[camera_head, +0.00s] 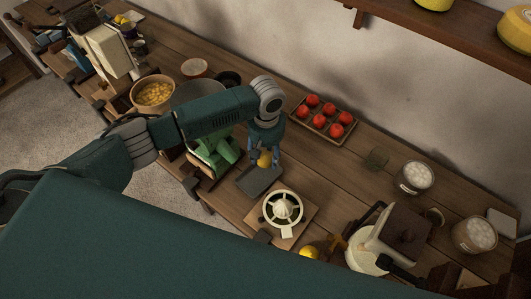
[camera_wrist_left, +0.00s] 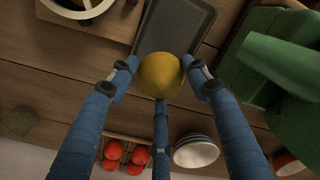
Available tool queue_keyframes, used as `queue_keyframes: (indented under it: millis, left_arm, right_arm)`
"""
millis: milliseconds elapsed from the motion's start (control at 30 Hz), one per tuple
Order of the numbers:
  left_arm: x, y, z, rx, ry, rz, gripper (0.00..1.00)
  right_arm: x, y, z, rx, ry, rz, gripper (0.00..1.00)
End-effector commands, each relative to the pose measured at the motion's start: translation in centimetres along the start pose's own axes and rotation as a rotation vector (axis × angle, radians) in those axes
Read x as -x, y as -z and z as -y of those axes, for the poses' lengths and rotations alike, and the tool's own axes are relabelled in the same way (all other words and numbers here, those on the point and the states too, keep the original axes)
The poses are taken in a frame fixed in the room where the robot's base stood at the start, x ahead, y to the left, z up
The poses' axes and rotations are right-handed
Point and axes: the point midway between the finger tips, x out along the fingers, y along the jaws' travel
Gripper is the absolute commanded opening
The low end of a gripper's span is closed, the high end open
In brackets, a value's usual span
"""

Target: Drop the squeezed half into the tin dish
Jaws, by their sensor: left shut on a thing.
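My left gripper (camera_head: 263,152) is shut on the yellow squeezed half (camera_head: 265,160), which hangs below the fingers. In the left wrist view the half (camera_wrist_left: 160,74) sits between the blue fingertips (camera_wrist_left: 161,80), its rounded yellow side towards the camera. Its cut face is hidden. The tin dish (camera_head: 259,181) is a shallow dark grey rectangular tray on the wooden counter, just in front of the held half. In the left wrist view the dish (camera_wrist_left: 178,22) lies beyond the half, which partly overlaps its near end; the height between them is hard to tell. My right gripper is not in view.
A white juicer (camera_head: 283,208) on a board stands right of the dish. A tray of tomatoes (camera_head: 322,117) lies behind. Another lemon (camera_head: 308,252) and a cream jug (camera_head: 364,252) are at the front right.

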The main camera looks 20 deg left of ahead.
Motion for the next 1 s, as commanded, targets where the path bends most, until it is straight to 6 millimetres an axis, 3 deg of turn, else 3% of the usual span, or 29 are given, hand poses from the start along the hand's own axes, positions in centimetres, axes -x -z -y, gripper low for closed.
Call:
queue_keyframes:
  millis: [367, 633, 967, 1000]
  left_arm:
    - [-3.3, 0.1, 0.1, 0.002, 0.001, -0.001, 0.21]
    - [-5.0, 0.0, 0.0, 0.001, 0.002, 0.001, 0.21]
    - [-5.1, 0.0, 0.0, 0.001, 0.001, 0.0, 0.21]
    - [-5.1, 0.0, 0.0, 0.001, 0.001, 0.0, 0.56]
  right_arm:
    - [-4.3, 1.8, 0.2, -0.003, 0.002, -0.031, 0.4]
    - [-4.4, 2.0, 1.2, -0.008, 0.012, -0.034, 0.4]
    - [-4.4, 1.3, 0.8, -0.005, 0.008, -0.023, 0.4]
    - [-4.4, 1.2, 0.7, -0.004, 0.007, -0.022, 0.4]
